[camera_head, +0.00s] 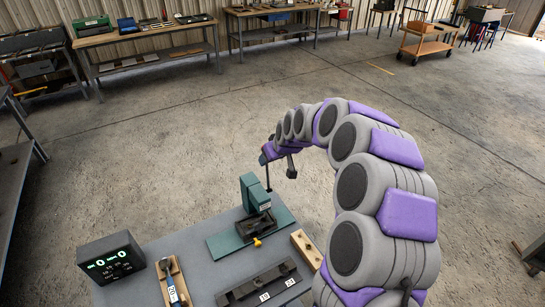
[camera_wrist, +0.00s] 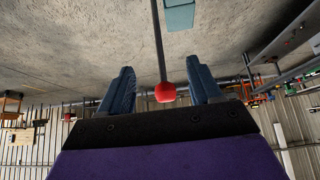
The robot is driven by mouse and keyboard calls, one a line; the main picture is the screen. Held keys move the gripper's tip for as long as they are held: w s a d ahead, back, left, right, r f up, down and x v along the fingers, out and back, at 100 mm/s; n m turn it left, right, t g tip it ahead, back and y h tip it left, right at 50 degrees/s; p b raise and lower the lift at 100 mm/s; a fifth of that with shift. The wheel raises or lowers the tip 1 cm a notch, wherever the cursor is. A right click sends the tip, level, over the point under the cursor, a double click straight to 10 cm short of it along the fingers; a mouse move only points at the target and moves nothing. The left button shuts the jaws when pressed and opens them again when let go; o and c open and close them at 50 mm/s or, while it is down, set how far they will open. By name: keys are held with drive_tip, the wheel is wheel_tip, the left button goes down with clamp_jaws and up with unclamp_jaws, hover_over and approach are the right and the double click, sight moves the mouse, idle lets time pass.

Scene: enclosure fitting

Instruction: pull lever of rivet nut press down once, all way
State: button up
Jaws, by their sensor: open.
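The rivet nut press (camera_head: 252,197) is a green machine on a green base plate on the grey bench. Its thin dark lever (camera_head: 267,177) rises from the press toward my gripper (camera_head: 269,154). In the wrist view the lever's red knob (camera_wrist: 165,92) sits between the two blue fingers of my gripper (camera_wrist: 162,78), with a gap on each side. The rod runs away from the knob to the teal press body (camera_wrist: 180,15). My gripper is open around the knob. The knob is hidden by my gripper in the head view.
On the bench (camera_head: 205,262) stand a black display box (camera_head: 110,258) with green zeros, a wooden holder with a tool (camera_head: 172,281), a dark slotted rail (camera_head: 262,285) and a wooden block (camera_head: 306,249). A small yellow part (camera_head: 257,242) is at the press front. Open concrete floor lies behind.

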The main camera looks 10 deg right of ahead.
drive_tip(key=v, duration=0.8)
idle(0.4)
drive_tip(key=shift+s, duration=0.1)
drive_tip(key=s+a+f+g+b, duration=0.1)
drive_tip(key=s+a+g+b, duration=0.1)
drive_tip(key=s, duration=0.7)
drive_tip(key=s+a+f+g+b, duration=0.1)
drive_tip(key=s+a+b, duration=0.15)
drive_tip(key=s, duration=0.65)
drive_tip(key=s+d+f+m+g+h+b, duration=0.1)
drive_tip(key=s+f+g+b, duration=0.1)
drive_tip(key=s, duration=1.2)
drive_tip(key=s+d+f+m+g+h+b, duration=0.1)
drive_tip(key=s+f, duration=0.4)
drive_tip(key=s, duration=0.9)
drive_tip(key=shift+s+d+f+m+g+b, duration=0.25)
drive_tip(key=shift+m+g+b, duration=0.45)
drive_tip(key=shift+g, duration=0.4)
